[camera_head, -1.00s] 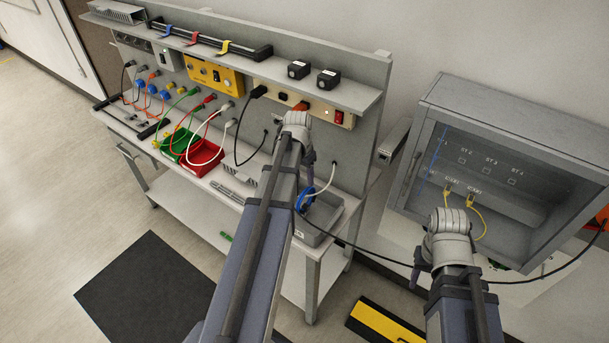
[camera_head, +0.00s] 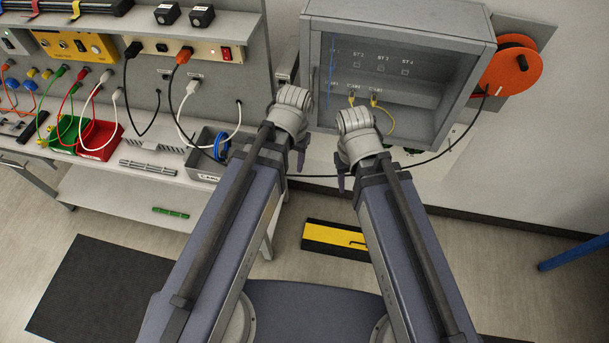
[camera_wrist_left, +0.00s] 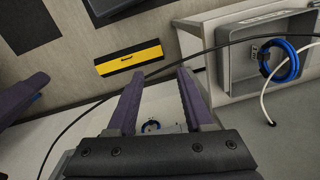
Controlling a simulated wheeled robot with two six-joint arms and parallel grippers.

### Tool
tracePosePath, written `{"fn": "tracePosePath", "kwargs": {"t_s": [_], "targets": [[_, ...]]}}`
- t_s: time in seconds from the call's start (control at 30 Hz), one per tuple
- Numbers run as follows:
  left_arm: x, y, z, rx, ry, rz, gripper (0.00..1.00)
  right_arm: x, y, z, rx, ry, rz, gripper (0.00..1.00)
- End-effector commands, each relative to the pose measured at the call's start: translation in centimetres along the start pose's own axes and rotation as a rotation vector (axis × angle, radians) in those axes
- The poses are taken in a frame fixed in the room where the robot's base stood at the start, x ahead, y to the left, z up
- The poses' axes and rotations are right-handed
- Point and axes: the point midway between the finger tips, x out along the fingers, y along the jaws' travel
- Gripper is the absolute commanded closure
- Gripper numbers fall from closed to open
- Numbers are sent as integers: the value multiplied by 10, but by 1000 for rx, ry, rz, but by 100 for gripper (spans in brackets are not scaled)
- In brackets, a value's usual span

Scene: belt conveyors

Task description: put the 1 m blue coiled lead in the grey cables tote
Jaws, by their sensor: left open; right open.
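The blue coiled lead (camera_head: 221,147) is at the grey cables tote (camera_head: 203,163), at the right end of the bench. The left wrist view shows the coil (camera_wrist_left: 285,61) lying inside the tote (camera_wrist_left: 238,70), against its side, with a white cable crossing it. My left gripper (camera_head: 299,160) is to the right of the tote, apart from it. In the left wrist view my left gripper (camera_wrist_left: 158,82) is open, with nothing between its fingers. My right gripper (camera_head: 343,178) is open in front of the grey cabinet; its fingers are mostly hidden by the wrist.
A grey cabinet (camera_head: 392,20) with yellow leads stands right of the bench. A black cable (camera_head: 430,159) runs from an orange reel (camera_head: 511,67) past both grippers towards the bench. Red (camera_head: 101,139) and green bins sit further left. A yellow-black box (camera_head: 334,238) lies on the floor.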

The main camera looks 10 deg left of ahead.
Motion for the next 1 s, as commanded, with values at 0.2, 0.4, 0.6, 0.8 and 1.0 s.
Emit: {"fn": "tracePosePath", "kwargs": {"t_s": [0.2,0.4,0.6,0.8,1.0], "targets": [[-3,49,30,45,-22,-31,49,0,0,0,0,0,0,50],[-3,56,34,48,-27,-37,49,0,0,0,0,0,0,50],[-3,56,34,48,-26,-36,49,0,0,0,0,0,0,50],[16,57,33,49,-26,-36,49,19,-2,-1,-1,0,0,50],[65,60,31,53,-25,-37,49,68,-6,-4,-5,1,1,50]]}}
